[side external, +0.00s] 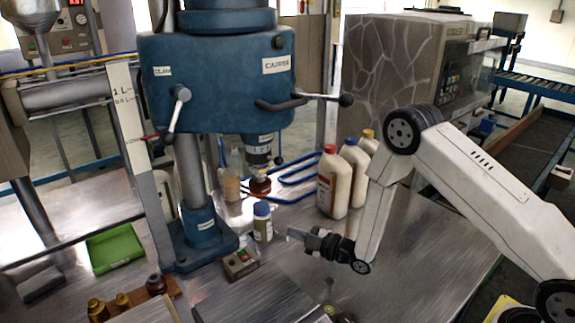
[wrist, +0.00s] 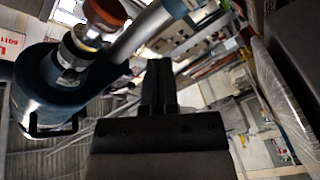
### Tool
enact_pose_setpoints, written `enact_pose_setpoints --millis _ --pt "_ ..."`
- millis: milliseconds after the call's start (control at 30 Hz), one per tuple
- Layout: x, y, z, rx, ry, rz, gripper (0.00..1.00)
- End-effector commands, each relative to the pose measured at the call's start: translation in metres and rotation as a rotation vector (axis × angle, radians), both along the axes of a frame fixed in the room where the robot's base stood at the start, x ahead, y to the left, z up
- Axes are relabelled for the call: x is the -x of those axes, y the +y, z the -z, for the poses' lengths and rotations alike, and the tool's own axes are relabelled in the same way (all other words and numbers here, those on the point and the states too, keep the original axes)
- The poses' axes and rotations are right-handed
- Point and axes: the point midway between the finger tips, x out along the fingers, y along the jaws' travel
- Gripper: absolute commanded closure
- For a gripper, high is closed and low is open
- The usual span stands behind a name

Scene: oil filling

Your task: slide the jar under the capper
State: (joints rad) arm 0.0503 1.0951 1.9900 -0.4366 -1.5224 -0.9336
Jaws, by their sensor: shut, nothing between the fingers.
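A small jar (side external: 262,222) with a blue lid and a pale label stands upright on the metal bench, in front and slightly right of the capper's foot. The blue capper (side external: 215,85) stands on a column at left centre. Its chuck (side external: 259,150) points down, above and behind the jar in the picture; the jar is not directly beneath it. My gripper (side external: 292,233) is shut and empty, its fingertips low and just right of the jar with a small gap. In the wrist view the closed fingers (wrist: 158,85) show beside the capper chuck (wrist: 78,48); I cannot make out the jar there.
A red-brown round piece (side external: 260,186) sits below the chuck. Several bottles (side external: 334,180) stand behind my gripper. A small control box (side external: 239,264) is near the jar's front left. A green tray (side external: 114,248) and brass weights (side external: 98,309) lie at left.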

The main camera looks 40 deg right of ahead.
Motion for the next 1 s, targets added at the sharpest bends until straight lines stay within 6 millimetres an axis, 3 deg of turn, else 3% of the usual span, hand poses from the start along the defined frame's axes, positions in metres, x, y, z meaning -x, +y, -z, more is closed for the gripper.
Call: enact_pose_setpoints --millis 1000 --pt "0.021 -0.017 0.000 -1.377 0.462 0.097 1.00"
